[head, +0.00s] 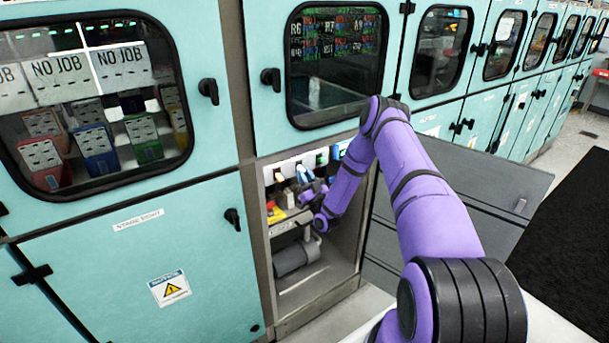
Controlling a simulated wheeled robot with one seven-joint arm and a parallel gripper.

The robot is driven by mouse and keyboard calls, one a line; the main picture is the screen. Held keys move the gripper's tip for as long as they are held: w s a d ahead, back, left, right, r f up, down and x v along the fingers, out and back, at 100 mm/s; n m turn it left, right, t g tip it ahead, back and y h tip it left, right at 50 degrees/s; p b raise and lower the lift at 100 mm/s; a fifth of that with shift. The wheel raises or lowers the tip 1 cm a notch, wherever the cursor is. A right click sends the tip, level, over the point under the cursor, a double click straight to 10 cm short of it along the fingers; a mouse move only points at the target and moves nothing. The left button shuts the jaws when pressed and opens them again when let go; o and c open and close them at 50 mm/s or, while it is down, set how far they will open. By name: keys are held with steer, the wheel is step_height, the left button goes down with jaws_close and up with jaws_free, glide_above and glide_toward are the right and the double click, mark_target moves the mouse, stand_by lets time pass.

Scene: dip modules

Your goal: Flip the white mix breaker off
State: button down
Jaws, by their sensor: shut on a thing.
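A row of breaker modules in white, green and blue sits high in the open lower cabinet (262,240), in the middle of the view. The white breaker (291,167) is in the left part of this row; its label is too small to read. My gripper (304,180) is inside the cabinet, right at the front of the row. It is shut on a small part there, which looks like the white breaker's lever. The gripper and my arm hide much of this part, so its switch position cannot be told.
Below the row are yellow and red parts (277,213) and a grey cylinder (296,257). The open grey door (475,185) hangs to the right, behind my arm. Closed teal cabinets (140,265) flank the opening. A black mat (570,235) lies on the floor at right.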

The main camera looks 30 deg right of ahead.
steer(key=shift+f+t, duration=0.3)
steer(key=shift+t, duration=0.3)
steer(key=c, duration=1)
jaws_free()
steer(key=shift+c, duration=0.2)
steer(key=v, duration=1)
steer(key=shift+s+f, duration=0.25)
steer(key=shift+d, duration=0.1)
